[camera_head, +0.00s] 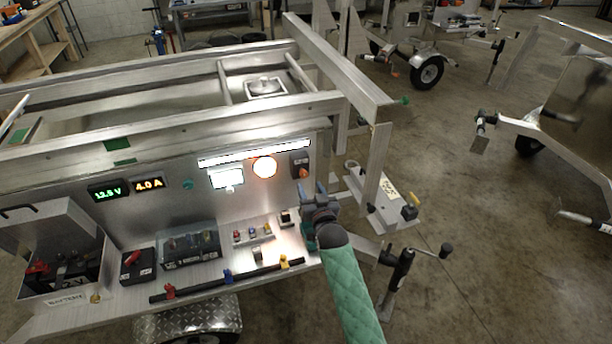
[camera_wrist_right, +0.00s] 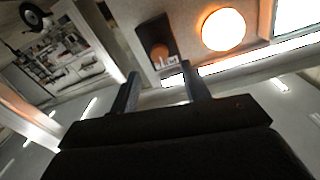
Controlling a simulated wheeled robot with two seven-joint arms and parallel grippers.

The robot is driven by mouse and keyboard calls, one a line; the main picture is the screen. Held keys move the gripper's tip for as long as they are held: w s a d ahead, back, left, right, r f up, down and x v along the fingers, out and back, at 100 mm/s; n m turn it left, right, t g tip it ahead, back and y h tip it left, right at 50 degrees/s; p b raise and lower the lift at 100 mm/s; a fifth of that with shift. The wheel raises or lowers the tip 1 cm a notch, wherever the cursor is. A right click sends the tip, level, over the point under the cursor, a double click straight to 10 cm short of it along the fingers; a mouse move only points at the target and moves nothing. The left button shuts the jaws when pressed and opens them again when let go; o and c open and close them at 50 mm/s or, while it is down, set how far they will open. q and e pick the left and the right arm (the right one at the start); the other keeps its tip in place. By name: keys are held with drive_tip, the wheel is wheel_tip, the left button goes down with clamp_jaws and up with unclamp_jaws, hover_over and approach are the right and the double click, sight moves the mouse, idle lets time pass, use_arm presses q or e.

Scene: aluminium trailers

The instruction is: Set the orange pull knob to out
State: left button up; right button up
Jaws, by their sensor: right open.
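The orange pull knob (camera_head: 304,173) sits on a small black plate at the right end of the trailer's upright metal panel. In the right wrist view the orange knob (camera_wrist_right: 160,51) shows on its black plate, just beyond the fingertips and roughly in line with the gap between them. How far it sticks out is hard to tell. My right gripper (camera_head: 314,194) is just below the knob in the head view, with its two fingers (camera_wrist_right: 162,84) apart and nothing between them. The gripper appears apart from the knob. My left gripper is not in view.
A glowing round lamp (camera_head: 264,167) and a lit screen (camera_head: 227,178) are left of the knob, under a bright light strip (camera_head: 255,152). A shelf below carries small coloured switches (camera_head: 252,233) and a clear-covered box (camera_head: 188,249). A metal post (camera_head: 377,165) stands to the right.

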sight(305, 176)
drive_tip(key=p+x, duration=0.1)
drive_tip(key=x, duration=0.4)
drive_tip(key=shift+r+p, duration=0.1)
drive_tip(key=shift+p, duration=0.3)
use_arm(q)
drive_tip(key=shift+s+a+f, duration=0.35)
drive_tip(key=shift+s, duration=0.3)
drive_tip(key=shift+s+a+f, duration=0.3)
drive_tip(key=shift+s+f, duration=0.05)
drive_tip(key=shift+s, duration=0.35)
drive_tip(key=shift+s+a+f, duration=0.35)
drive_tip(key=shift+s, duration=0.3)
use_arm(e)
drive_tip(key=shift+w+a, duration=0.15)
drive_tip(key=shift+w, duration=0.35)
drive_tip(key=shift+c, duration=0.5)
